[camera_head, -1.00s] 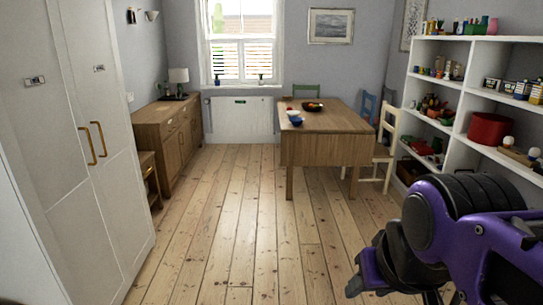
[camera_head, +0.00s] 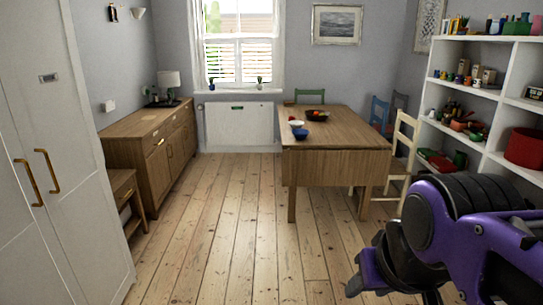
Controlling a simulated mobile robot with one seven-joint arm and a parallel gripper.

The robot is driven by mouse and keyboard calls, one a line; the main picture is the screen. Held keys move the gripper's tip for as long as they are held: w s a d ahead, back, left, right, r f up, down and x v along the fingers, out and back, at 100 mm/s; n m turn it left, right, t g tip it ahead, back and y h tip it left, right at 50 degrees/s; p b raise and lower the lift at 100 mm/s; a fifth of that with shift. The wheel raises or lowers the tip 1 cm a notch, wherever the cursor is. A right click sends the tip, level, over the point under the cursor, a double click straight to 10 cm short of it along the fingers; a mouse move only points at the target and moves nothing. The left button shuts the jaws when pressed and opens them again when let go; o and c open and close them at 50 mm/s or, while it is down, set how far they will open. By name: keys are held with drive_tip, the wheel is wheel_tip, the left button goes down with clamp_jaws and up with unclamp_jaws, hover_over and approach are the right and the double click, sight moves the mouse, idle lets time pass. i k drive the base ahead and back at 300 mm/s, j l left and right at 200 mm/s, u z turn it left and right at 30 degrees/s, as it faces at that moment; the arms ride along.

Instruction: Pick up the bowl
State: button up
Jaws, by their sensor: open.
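Several bowls stand together on the wooden table (camera_head: 345,138) ahead, near its left edge. A blue bowl (camera_head: 301,134) is nearest, a white bowl (camera_head: 296,124) is just behind it, and a dark bowl (camera_head: 318,117) with red and orange items in it stands farther back. Which one is meant by the bowl I cannot tell. My gripper (camera_head: 385,284) is at the lower right, on my purple and black arm. It is open, far from the table, with nothing visible in it. Its tips are partly cut off by the bottom edge.
Free floorboards (camera_head: 228,230) run up to the table. A white cupboard (camera_head: 60,170) stands on the left, with a wooden sideboard (camera_head: 152,135) beyond it. A cream chair (camera_head: 403,150) is at the table's right; white shelves (camera_head: 488,110) line the right wall.

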sight(296, 126)
drive_tip(key=i, duration=1.15)
drive_tip(key=i+u, duration=0.3)
drive_tip(key=i, duration=0.25)
drive_tip(key=i+u, duration=0.35)
drive_tip(key=i, duration=0.2)
drive_tip(key=i+l+u, duration=0.1)
drive_tip(key=i+u, duration=0.35)
drive_tip(key=i, duration=0.6)
drive_tip(key=i+z, duration=0.1)
drive_tip(key=i, duration=0.45)
drive_tip(key=i+j+z, duration=0.15)
drive_tip(key=i, duration=0.45)
drive_tip(key=i+z, duration=0.4)
drive_tip(key=i+j+z, duration=0.15)
drive_tip(key=i+z, duration=0.5)
drive_tip(key=z, duration=0.15)
drive_tip(key=i+j+z, duration=0.15)
drive_tip(key=z, duration=0.25)
drive_tip(key=i+j+z, duration=0.2)
drive_tip(key=z, duration=0.2)
drive_tip(key=i+j+z, duration=0.2)
drive_tip(key=z, duration=0.25)
drive_tip(key=i+j+z, duration=0.15)
drive_tip(key=j+z, duration=0.25)
drive_tip(key=i+j+z, duration=0.2)
drive_tip(key=z, duration=0.2)
drive_tip(key=i+j+z, duration=0.15)
drive_tip(key=j+z, duration=0.3)
